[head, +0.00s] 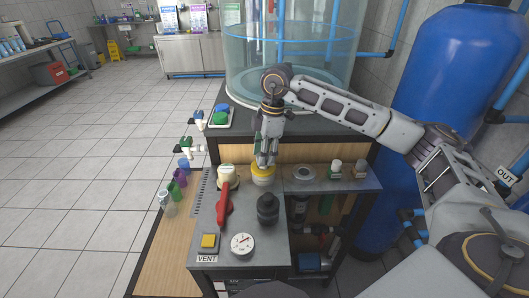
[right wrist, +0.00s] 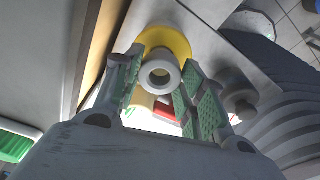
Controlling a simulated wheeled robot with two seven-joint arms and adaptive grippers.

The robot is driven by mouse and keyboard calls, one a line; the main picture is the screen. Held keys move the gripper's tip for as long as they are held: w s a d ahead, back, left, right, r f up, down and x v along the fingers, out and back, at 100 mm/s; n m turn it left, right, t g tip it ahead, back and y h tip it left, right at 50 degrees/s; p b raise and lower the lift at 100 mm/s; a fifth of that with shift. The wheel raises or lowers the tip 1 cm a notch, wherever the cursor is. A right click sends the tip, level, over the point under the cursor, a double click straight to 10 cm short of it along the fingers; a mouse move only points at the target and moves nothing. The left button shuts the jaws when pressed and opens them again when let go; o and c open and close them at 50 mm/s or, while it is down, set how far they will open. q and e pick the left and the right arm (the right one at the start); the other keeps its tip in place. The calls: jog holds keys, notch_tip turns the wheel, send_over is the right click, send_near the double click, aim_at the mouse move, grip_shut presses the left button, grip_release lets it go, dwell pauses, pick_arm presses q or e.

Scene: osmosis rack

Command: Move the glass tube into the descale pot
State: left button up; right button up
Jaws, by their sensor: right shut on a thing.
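The right gripper (head: 263,163) points down over a yellow-rimmed pot, which I take for the descale pot (head: 263,177), on the grey bench. In the right wrist view its green-padded fingers (right wrist: 161,88) are shut on a pale hollow tube with a thick white ring end (right wrist: 160,74), which I take for the glass tube. The yellow rim (right wrist: 166,38) shows behind the ring there. The tube's lower end is hidden, so I cannot tell how far it is inside the pot. In the head view the fingers hide the tube. The left gripper is not in view.
A red-handled valve (head: 224,205), a black knob (head: 267,208) and a gauge (head: 242,244) stand close by on the bench. A metal ring plate (head: 304,174) and small bottles (head: 335,169) are to the right. Cups (head: 180,177) stand at the left, and a clear tank (head: 290,60) behind.

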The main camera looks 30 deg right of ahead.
jog(key=shift+f+b, duration=0.45)
jog(key=shift+f, duration=0.4)
jog(key=o, duration=0.9)
jog(key=shift+c, duration=0.2)
jog(key=o, duration=0.4)
notch_tip(320, 180, up, 8)
jog(key=p, duration=0.5)
jog(key=shift+p, duration=0.35)
